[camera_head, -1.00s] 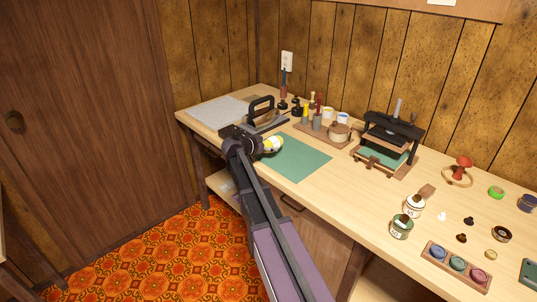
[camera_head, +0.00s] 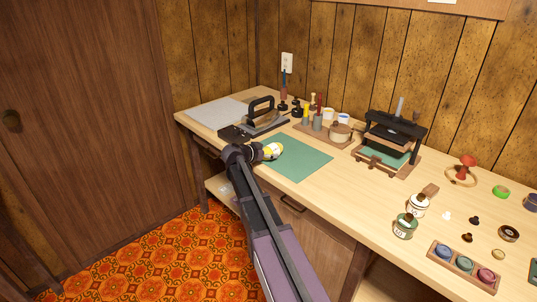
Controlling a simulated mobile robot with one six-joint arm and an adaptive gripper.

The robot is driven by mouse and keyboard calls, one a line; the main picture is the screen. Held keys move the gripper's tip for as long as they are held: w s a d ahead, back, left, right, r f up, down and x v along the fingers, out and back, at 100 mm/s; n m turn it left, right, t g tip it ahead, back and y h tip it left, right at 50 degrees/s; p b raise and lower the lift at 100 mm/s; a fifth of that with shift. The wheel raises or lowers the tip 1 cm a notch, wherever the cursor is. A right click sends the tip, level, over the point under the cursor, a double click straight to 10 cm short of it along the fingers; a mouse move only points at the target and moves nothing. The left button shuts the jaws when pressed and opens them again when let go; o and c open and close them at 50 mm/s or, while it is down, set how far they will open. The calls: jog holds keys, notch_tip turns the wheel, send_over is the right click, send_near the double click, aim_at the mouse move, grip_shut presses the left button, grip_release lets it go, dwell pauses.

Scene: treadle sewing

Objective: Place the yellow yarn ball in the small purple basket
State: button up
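My gripper (camera_head: 262,152) is at the end of my arm, low over the left part of the green mat on the workbench. A small yellow and white shape (camera_head: 273,151) shows at its tip; I cannot tell whether it is a held thing or part of the gripper. The fingers are too small and hidden to tell open from shut. I can make out no yarn ball for certain, and no small purple basket shows in this view.
The green mat (camera_head: 305,160) is otherwise clear. A black-handled tool (camera_head: 262,118) stands behind my gripper, and a black press (camera_head: 392,140) is right of the mat. Jars (camera_head: 404,226) and a tray of three coloured pots (camera_head: 440,262) lie at right.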

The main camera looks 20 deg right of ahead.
jog(key=shift+o, duration=1.1)
jog(key=shift+r, duration=0.15)
jog(key=shift+s+a+r+p, duration=0.1)
jog(key=shift+a+r+p, duration=0.1)
jog(key=shift+p, duration=0.1)
jog(key=p+v, duration=0.4)
jog(key=v, duration=0.7)
jog(key=shift+a, duration=0.25)
jog(key=shift+s, duration=0.1)
jog(key=s+a+f+n+g+y, duration=0.1)
jog(key=s+a+f+n+y, duration=0.3)
jog(key=s, duration=0.4)
jog(key=s+a+f+n+g+y, duration=0.2)
jog(key=s+a+f+n+y, duration=0.1)
jog(key=s, duration=0.5)
jog(key=s+a+f+n+g+y, duration=0.1)
jog(key=s+a+f+n+y, duration=0.3)
jog(key=s+n, duration=0.3)
jog(key=shift+s+a+f+y, duration=0.3)
jog(key=shift+s+y, duration=0.6)
jog(key=shift+s, duration=0.1)
